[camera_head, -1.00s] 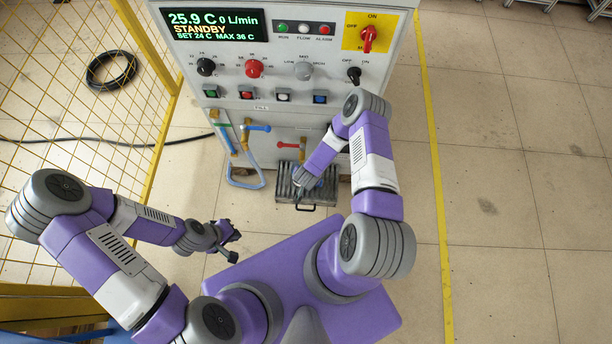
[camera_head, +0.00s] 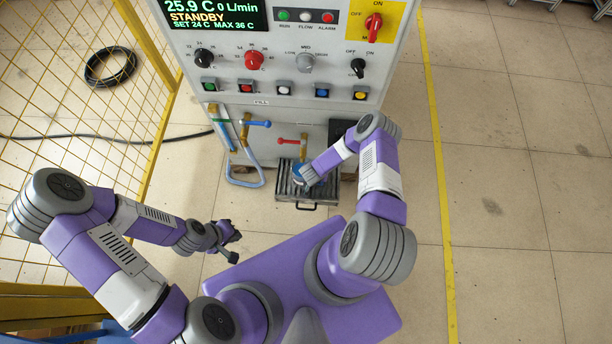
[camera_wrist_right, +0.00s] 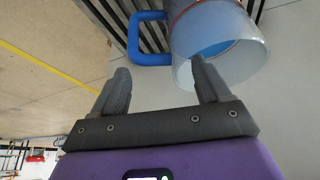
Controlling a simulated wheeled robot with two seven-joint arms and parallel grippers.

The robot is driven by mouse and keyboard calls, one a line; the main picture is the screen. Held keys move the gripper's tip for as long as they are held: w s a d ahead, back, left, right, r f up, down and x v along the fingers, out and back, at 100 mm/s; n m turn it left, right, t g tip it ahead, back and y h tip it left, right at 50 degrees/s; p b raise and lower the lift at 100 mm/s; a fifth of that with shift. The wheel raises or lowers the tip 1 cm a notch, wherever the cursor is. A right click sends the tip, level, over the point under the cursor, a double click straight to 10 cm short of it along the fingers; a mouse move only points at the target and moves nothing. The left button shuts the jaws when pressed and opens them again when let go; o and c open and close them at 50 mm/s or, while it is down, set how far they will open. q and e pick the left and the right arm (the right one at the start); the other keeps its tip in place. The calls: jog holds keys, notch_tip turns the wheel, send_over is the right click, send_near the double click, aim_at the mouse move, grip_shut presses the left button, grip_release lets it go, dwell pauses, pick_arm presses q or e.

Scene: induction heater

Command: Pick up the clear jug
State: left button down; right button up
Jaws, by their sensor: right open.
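The clear jug (camera_wrist_right: 225,48) has a see-through body, a red band and a blue handle (camera_wrist_right: 134,40). In the right wrist view its handle is just beyond and between the fingertips of my right gripper (camera_wrist_right: 160,76). The gripper is open and empty; its right finger overlaps the jug's rim in the picture, and I cannot tell if they touch. In the head view the jug (camera_head: 303,175) shows as a small blue patch on the grated tray (camera_head: 296,192), partly hidden by my right wrist. My left gripper (camera_head: 236,246) is open and empty, left of the tray.
The heater cabinet (camera_head: 285,70) stands right behind the tray, with knobs, buttons and a red-handled valve (camera_head: 291,141) above it. A blue hose (camera_head: 245,182) hangs left of the tray. A yellow mesh fence (camera_head: 75,100) stands at the left. The floor at the right is clear.

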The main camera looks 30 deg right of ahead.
grip_shut()
jog(key=shift+s, duration=0.15)
dwell(1.1)
